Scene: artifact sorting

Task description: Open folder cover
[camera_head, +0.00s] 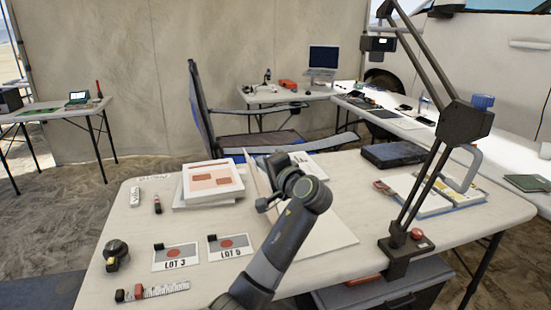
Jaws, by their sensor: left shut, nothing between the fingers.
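The folder (335,234) lies on the near white table, right of centre, with a pale inner face showing. Its cover (252,178) appears as a thin pale panel standing up steeply at the folder's left side. My left gripper (264,204) is shut and empty, beside the raised cover; I cannot tell whether it touches it. My left arm hides the middle of the folder and part of the cover. My right gripper is not in view.
A stack of papers (210,185) lies left of the cover. Two LOT cards (176,257), a scale bar (160,291) and a round dark tape measure (117,254) lie front left.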

